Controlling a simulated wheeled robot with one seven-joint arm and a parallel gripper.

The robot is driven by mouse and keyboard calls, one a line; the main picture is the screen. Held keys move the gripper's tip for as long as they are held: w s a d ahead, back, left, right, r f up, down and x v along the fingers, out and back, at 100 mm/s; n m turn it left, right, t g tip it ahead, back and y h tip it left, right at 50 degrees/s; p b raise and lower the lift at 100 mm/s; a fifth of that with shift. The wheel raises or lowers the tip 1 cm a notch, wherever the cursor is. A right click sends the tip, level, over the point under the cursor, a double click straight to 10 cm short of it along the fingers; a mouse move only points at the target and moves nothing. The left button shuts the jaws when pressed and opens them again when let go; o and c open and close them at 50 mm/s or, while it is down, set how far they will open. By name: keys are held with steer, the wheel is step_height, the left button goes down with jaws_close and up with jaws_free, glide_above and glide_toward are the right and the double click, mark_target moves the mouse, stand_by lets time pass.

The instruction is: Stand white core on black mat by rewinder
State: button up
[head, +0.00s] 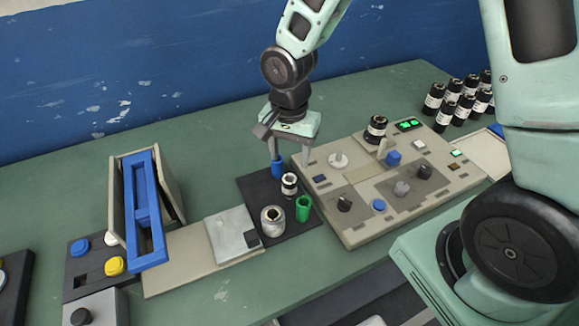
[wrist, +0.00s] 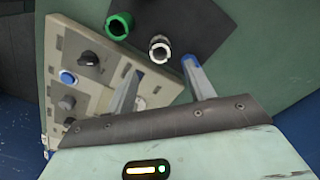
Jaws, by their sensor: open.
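The black mat (head: 252,187) lies left of the control panel, which may be the rewinder (head: 350,215). The white core (head: 289,182), with dark bands, stands upright on the mat; its pale rim shows in the wrist view (wrist: 160,46). A blue core (head: 278,169) stands at the mat's back edge, partly hidden behind a finger in the wrist view (wrist: 187,62). A green core (head: 303,210) and a wider grey core (head: 272,223) stand at the front. My gripper (head: 290,158) is open and empty, pointing down behind the white core; one finger overlaps the blue core.
The panel carries knobs, buttons, a pale disc (head: 338,160) and a black roll with a white label (head: 376,129). Several similar rolls (head: 460,97) stand at the far right. A blue-framed machine (head: 146,205) stands left. Free green table lies behind the mat.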

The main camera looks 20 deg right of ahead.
steer(key=s+a+r+n, duration=0.3)
steer(key=s+r+n, duration=0.2)
steer(key=s+n, duration=0.3)
steer(key=s+a+r+n, duration=0.4)
steer(key=s+r+n, duration=0.2)
steer(key=s, duration=0.6)
steer(key=n, duration=0.2)
steer(key=shift+r+n+y, duration=0.2)
steer(key=shift+n+y, duration=0.1)
steer(key=shift+n, duration=0.1)
